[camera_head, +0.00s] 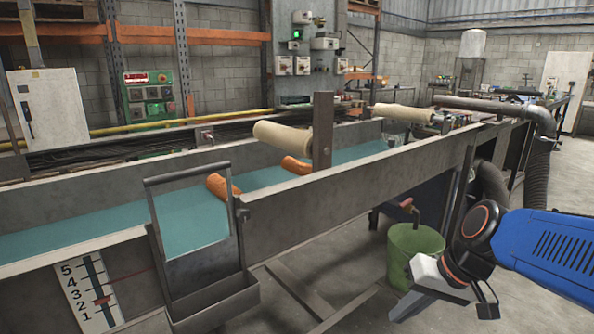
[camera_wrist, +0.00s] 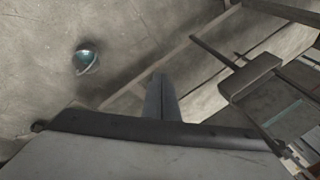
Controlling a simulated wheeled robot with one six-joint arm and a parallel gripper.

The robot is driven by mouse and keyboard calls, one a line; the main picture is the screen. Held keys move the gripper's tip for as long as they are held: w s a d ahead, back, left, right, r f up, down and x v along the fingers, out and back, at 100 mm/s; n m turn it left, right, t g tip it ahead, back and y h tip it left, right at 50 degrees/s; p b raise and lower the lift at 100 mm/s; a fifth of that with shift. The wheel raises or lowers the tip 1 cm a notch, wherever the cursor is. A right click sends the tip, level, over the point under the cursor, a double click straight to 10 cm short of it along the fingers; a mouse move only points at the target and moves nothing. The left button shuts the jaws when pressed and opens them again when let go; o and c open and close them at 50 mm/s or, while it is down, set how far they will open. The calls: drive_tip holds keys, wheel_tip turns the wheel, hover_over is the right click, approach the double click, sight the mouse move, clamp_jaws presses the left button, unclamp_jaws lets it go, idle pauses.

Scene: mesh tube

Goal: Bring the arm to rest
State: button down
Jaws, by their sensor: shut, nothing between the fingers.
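My gripper (camera_head: 398,312) hangs at the lower right of the head view, below my blue arm. It points down and left over the grey floor, in front of the trough's near side. In the wrist view, my gripper (camera_wrist: 159,80) shows its two dark fingers pressed together, with nothing between them. No held object shows in either view.
A long metal trough (camera_head: 350,185) with a teal belt (camera_head: 195,220) carries orange-brown pieces (camera_head: 220,187). A green bucket (camera_head: 412,255) stands just behind my wrist. A metal frame with a tray (camera_head: 218,308) hangs on the trough's front. Floor at centre right is partly open.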

drive_tip(key=s+d+t+h, duration=0.2)
drive_tip(key=s+d+h, duration=0.2)
drive_tip(key=s+d, duration=0.3)
drive_tip(key=shift+s+d+n+h, duration=0.2)
drive_tip(key=shift+s+n+h, duration=0.1)
drive_tip(key=shift+s, duration=0.2)
idle(0.4)
